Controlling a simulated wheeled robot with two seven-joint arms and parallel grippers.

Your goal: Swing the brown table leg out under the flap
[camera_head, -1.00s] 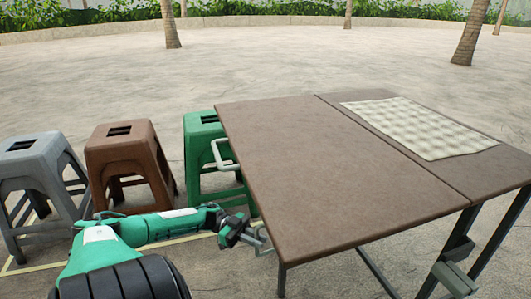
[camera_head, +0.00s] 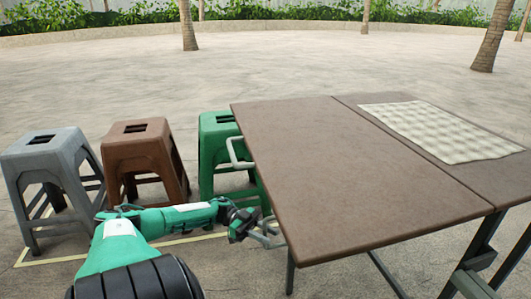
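The brown table (camera_head: 340,175) has a seam splitting its top into two panels; both look level. The wide left panel has a pale metal handle (camera_head: 236,152) on its left edge. A dark table leg (camera_head: 290,272) stands below the near left corner. Another dark bar (camera_head: 386,272) slants under the near edge; I cannot tell which one swings. My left gripper (camera_head: 273,233) is just left of the near left corner, its fingers apart with nothing seen between them. Its tips are close to the table edge; contact cannot be told. My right gripper is not in view.
A grey stool (camera_head: 45,150), a brown stool (camera_head: 143,150) and a green stool (camera_head: 215,128) stand left of the table. A checked cloth (camera_head: 440,130) lies on the right panel. Yellow floor lines run near the stools. Open paving lies beyond, with tree trunks.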

